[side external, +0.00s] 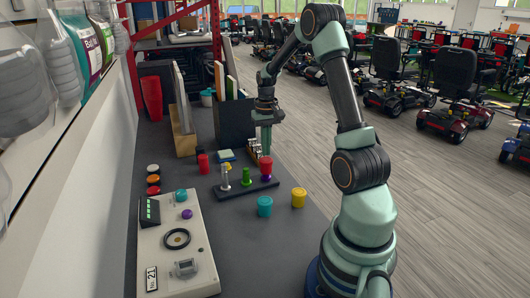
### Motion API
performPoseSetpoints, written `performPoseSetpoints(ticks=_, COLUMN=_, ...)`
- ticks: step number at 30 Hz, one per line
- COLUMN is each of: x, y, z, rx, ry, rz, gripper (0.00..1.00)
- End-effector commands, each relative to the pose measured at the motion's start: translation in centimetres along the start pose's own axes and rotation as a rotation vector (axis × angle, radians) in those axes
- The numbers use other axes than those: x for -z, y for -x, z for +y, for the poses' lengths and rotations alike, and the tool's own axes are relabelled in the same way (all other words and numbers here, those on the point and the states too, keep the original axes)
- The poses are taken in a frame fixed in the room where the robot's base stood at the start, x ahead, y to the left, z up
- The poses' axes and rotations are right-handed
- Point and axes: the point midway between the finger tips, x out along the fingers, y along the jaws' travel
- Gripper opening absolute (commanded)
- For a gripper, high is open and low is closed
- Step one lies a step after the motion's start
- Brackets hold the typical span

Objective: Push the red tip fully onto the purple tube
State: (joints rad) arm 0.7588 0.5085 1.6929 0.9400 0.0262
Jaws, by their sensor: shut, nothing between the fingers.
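The red tip (266,162) sits upright on top of the purple tube (266,177), at the right end of a dark bar. Only a short purple part shows below the red tip. How far the tip is seated cannot be told from here. My gripper (266,150) points straight down directly over the red tip, with its fingers shut and empty. Its fingertips are at or just above the tip's top; I cannot tell whether they touch.
The dark bar (235,190) also carries a green tube (246,176) and a white tube (225,177). A teal cap (265,206) and a yellow cap (298,197) stand in front. Another red cap (203,163) is behind left. A control panel (177,250) fills the near left.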

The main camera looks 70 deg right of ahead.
Motion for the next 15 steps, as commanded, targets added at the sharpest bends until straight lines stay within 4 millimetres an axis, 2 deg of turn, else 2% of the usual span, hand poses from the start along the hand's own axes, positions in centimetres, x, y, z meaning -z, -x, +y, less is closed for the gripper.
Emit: performPoseSetpoints(ticks=15, x=-0.01, y=-0.95, z=0.0, rx=0.0, ry=0.0, rz=-0.001, gripper=0.0)
